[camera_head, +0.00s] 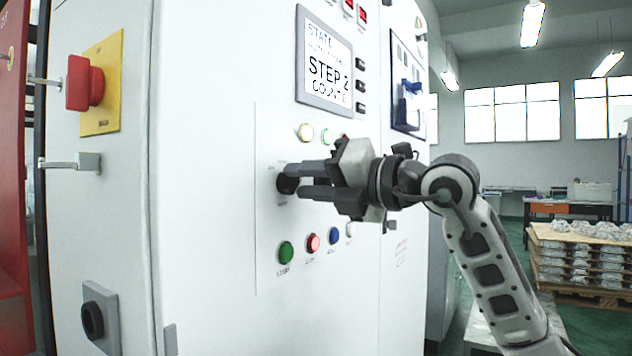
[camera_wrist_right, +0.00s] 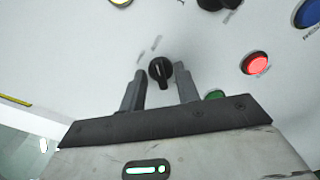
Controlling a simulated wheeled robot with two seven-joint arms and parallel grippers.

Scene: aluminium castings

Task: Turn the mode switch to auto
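The mode switch (camera_head: 287,184) is a small black rotary knob on the white cabinet front, below the screen. In the right wrist view the knob (camera_wrist_right: 160,70) has a pale pointer line and lies between my two fingertips. My right gripper (camera_head: 306,180) points at the panel, with its fingers at the knob. In the right wrist view the right gripper (camera_wrist_right: 160,90) is open, one finger on each side, with a gap between knob and fingers. The switch's labels are too blurred to read. My left gripper is not in view.
Green (camera_head: 286,252), red (camera_head: 313,242) and blue (camera_head: 334,235) buttons sit below the gripper. The screen (camera_head: 325,65) reads "STEP 2". A red emergency knob (camera_head: 84,83) on a yellow plate is at left. A second black knob (camera_wrist_right: 215,3) shows near the wrist view's top.

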